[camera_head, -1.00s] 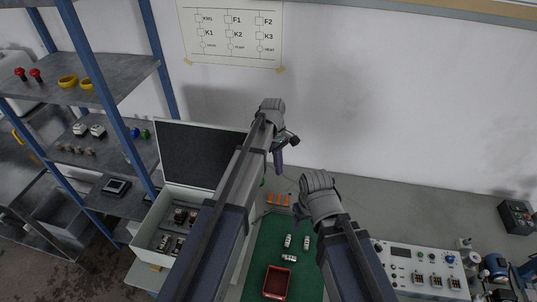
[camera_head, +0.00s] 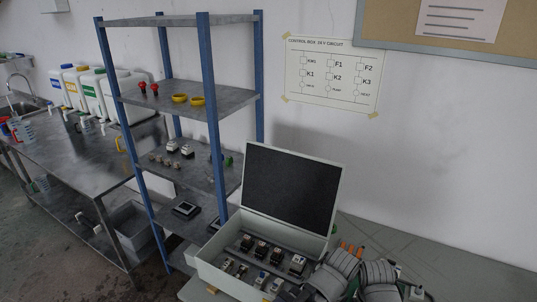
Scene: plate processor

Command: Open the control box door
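The control box (camera_head: 207,268) is a pale box on the bench at the lower middle. Its door (camera_head: 291,188), a pale-framed panel with a dark inner face, stands raised at the back edge, tilted slightly back. The box is open, and several small electrical modules (camera_head: 262,250) show inside in rows. Grey ribbed parts of my two arms cover the box's right front corner at the bottom edge. No gripper is seen touching the door.
A blue-post shelf rack (camera_head: 211,110) stands left of the box, holding red buttons, yellow rings and modules. A steel sink table (camera_head: 80,160) with white canisters is further left. A circuit sheet (camera_head: 332,75) hangs on the wall. The bench right of the box (camera_head: 440,262) looks mostly clear.

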